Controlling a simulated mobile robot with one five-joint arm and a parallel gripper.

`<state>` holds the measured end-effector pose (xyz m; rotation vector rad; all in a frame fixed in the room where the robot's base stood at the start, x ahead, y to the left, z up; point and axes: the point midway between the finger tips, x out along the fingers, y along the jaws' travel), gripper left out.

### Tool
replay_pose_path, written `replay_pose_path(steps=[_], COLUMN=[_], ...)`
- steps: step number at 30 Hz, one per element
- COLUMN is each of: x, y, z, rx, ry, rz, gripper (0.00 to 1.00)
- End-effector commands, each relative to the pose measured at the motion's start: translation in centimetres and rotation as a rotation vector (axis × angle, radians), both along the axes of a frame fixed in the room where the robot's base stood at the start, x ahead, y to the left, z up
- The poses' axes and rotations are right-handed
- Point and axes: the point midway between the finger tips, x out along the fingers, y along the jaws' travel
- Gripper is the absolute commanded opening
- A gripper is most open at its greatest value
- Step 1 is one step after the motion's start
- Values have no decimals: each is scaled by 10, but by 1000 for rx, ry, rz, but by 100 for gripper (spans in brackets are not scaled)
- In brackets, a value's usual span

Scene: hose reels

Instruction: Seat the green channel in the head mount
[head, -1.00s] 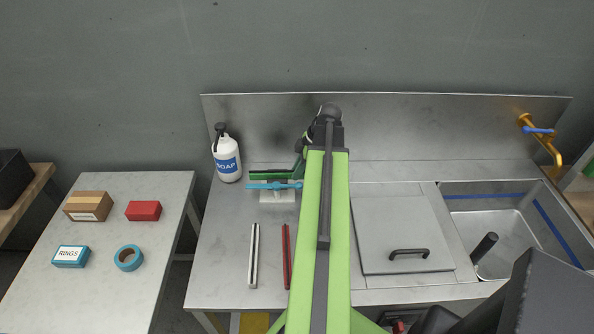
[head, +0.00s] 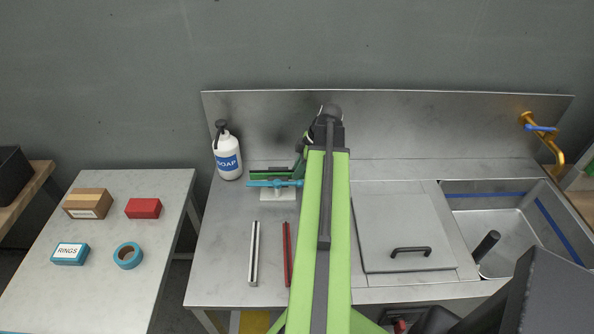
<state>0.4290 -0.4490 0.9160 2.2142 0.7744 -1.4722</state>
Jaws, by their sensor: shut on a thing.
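The green channel (head: 272,175) lies level across the back of the steel counter, its long side running left to right. My gripper (head: 299,170) is at its right end and is shut on it; my arm partly hides the fingers. A pale block with a blue bar across its top, which looks like the head mount (head: 277,194), stands just in front of the channel. The channel shows right behind the blue bar; whether they touch I cannot tell.
A soap bottle (head: 227,152) stands close left of the channel. A grey bar (head: 254,254) and a red bar (head: 287,254) lie on the counter in front. A lidded panel (head: 405,232) and a sink (head: 505,240) are to the right. The steel backsplash (head: 260,125) rises behind.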

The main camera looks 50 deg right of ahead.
Motion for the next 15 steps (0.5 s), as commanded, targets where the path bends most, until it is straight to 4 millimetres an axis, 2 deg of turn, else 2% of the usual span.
replay_pose_path(steps=[8,9,13,15], x=[-3,-3,-4,-4], y=[-2,-2,-2,-3], z=[-2,-2,-2,-2], rx=[-1,-2,-2,-2], ry=[7,7,7,7], rz=[-6,-7,-7,-7], gripper=[0,25,42,45])
